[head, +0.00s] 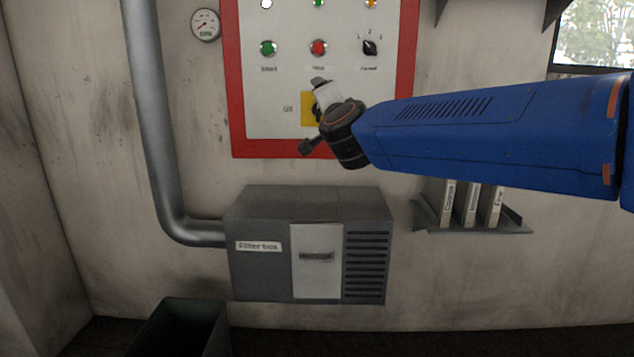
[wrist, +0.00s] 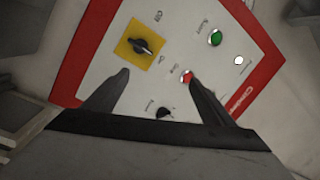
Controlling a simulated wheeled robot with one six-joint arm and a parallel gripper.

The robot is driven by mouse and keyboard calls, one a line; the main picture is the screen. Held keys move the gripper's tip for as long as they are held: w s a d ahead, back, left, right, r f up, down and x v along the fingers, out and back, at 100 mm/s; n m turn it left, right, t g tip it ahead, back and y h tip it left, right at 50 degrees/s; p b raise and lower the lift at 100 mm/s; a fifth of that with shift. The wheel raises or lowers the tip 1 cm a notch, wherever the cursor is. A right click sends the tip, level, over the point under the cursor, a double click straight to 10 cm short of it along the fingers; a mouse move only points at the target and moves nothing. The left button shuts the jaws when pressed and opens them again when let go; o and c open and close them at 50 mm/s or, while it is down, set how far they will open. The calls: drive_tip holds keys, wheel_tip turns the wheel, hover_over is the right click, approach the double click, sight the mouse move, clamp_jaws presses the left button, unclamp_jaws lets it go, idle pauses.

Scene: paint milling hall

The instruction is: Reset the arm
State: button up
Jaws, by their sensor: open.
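My gripper (head: 312,115) is at the end of my blue arm, in front of the lower part of a red-framed control panel (head: 258,85). In the wrist view my gripper (wrist: 155,74) is open, with nothing between its fingers. The panel (wrist: 112,88) appears rotated there. A black rotary knob (wrist: 148,46) on a yellow plate (wrist: 128,50) lies beyond the fingertips. The yellow plate (head: 307,108) is partly hidden by my gripper in the head view. A red button (wrist: 187,77) shows beside one fingertip; I cannot tell how far it is from the finger.
A grey filter box (head: 262,275) is mounted below the panel, with a pipe (head: 155,120) at its left. A shelf (head: 470,228) with binders is under my arm. A gauge (head: 205,25) hangs left of the panel. A dark bin (head: 180,330) stands on the floor.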

drive_tip(key=s+d+f+n+g+h, duration=0.1)
drive_tip(key=s+d+f+n+g, duration=0.2)
drive_tip(key=s+d+f, duration=0.6)
drive_tip(key=s+d+f+n+g, duration=0.4)
drive_tip(key=s+d+f, duration=0.5)
drive_tip(key=s+f, duration=0.8)
drive_tip(key=s+d+f+n+g+h, duration=0.1)
drive_tip(key=s+d+f+n+g, duration=0.3)
drive_tip(key=s+f, duration=0.9)
drive_tip(key=d+g, duration=0.3)
drive_tip(key=d, duration=0.2)
drive_tip(key=shift+s+f+h, duration=0.2)
drive_tip(key=shift+f+h, duration=0.1)
drive_tip(key=shift+f, duration=0.05)
drive_tip(key=shift+a, duration=0.1)
